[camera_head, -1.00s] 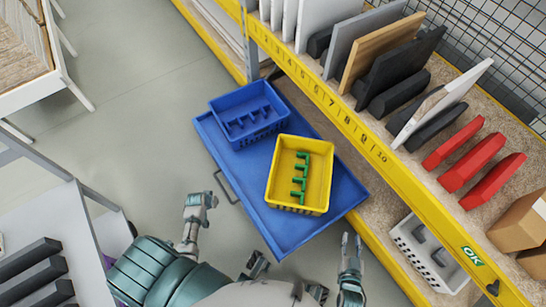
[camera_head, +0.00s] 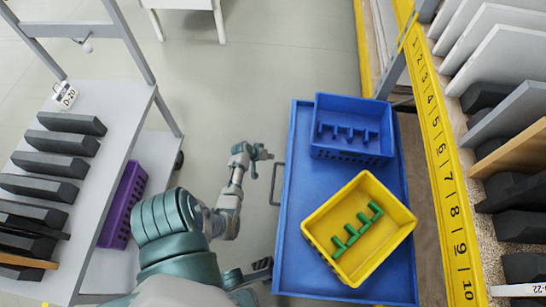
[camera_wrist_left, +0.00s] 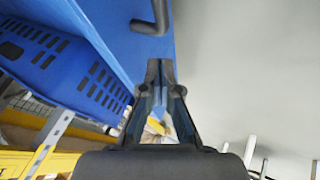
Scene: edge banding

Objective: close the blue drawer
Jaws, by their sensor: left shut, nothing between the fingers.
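The blue drawer (camera_head: 298,240) is a flat blue tray, standing pulled out from the yellow-edged shelf. Its grey handle (camera_head: 274,183) is on its left side. On the drawer sit a blue bin (camera_head: 350,150) and a tilted yellow bin (camera_head: 318,232) with a green piece inside. My left gripper (camera_head: 262,153) is shut and empty, just left of the drawer, near the upper end of the handle. In the left wrist view, the shut fingers (camera_wrist_left: 160,70) point toward the drawer's blue side (camera_wrist_left: 118,22) and the dark handle (camera_wrist_left: 158,15).
The yellow shelf rail (camera_head: 447,185) with numbers runs along the right, with panels and dark blocks beyond it. A grey cart (camera_head: 105,165) with dark blocks and a purple bin (camera_head: 122,207) stands at the left. The floor (camera_head: 250,70) above the left gripper is clear.

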